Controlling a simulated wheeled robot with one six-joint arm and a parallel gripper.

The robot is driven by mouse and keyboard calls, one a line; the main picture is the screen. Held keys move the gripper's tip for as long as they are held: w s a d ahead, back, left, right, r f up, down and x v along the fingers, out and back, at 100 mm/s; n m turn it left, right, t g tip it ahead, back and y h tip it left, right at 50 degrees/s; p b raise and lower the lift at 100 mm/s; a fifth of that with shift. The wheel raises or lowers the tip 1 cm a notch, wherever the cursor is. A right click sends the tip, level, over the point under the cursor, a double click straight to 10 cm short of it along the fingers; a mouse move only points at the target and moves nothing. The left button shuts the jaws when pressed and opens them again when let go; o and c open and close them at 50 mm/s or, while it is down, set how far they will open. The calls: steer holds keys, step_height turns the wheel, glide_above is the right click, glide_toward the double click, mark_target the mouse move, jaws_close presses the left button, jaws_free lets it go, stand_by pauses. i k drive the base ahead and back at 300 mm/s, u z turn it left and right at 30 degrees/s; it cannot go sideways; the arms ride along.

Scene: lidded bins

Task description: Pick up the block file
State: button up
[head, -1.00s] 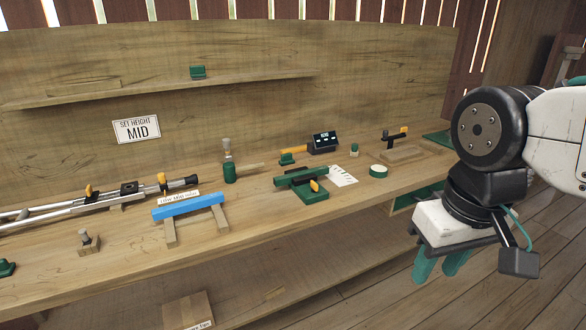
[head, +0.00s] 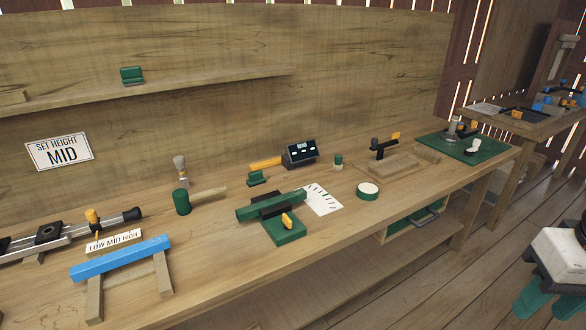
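I cannot tell for sure which object is the block file. A small dark green block with a ridged top (head: 132,75) sits on the upper wall shelf. A similar small green block (head: 257,178) lies on the bench beside the yellow bar, in front of the dark display box. My gripper (head: 548,306) is at the lower right, off the bench's front edge and far from both blocks. Its two green fingers point down, apart, with nothing seen between them; the lower right is cut off by the frame.
Another table (head: 530,124) stands at the far right.

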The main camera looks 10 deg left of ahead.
mark_target(255, 178)
steer(key=z, duration=0.15)
steer(key=i, duration=0.85)
steer(key=u, duration=0.7)
steer(key=i, duration=0.7)
steer(key=u, duration=0.7)
